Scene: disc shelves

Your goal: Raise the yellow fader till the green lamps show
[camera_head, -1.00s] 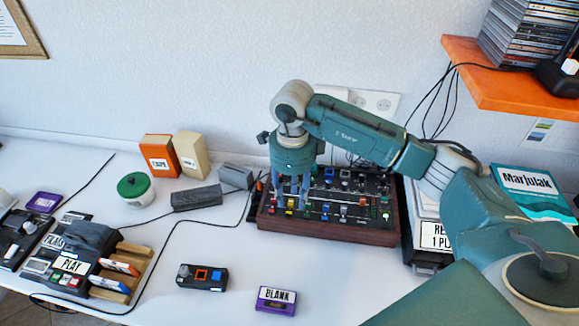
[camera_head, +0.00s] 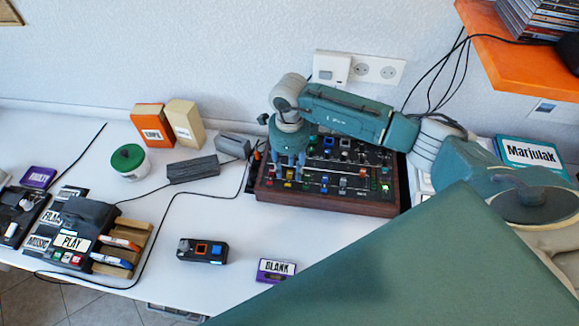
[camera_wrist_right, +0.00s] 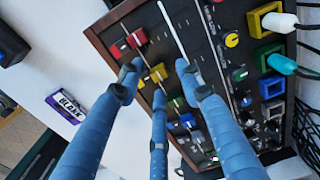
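The mixing desk (camera_head: 330,206) is a dark panel in a wooden frame at the back of the white table; its edge also shows in the right wrist view (camera_wrist_right: 108,18). The yellow fader (camera_head: 289,174) has a small cap at the left part of the panel; it shows in the right wrist view (camera_wrist_right: 158,72) too. My right gripper (camera_head: 288,167) points down there, its blue fingers (camera_wrist_right: 160,88) spread around the yellow cap, with gaps visible. I cannot tell whether any finger touches it. My left gripper is out of view.
Red caps (camera_wrist_right: 136,38) and a blue cap (camera_wrist_right: 187,122) sit close beside the fingers. Cables (camera_wrist_right: 306,72) plug in at the panel's far side. A purple BLANK cassette (camera_head: 276,270) and a small black device (camera_head: 202,251) lie in front, with clear table around them.

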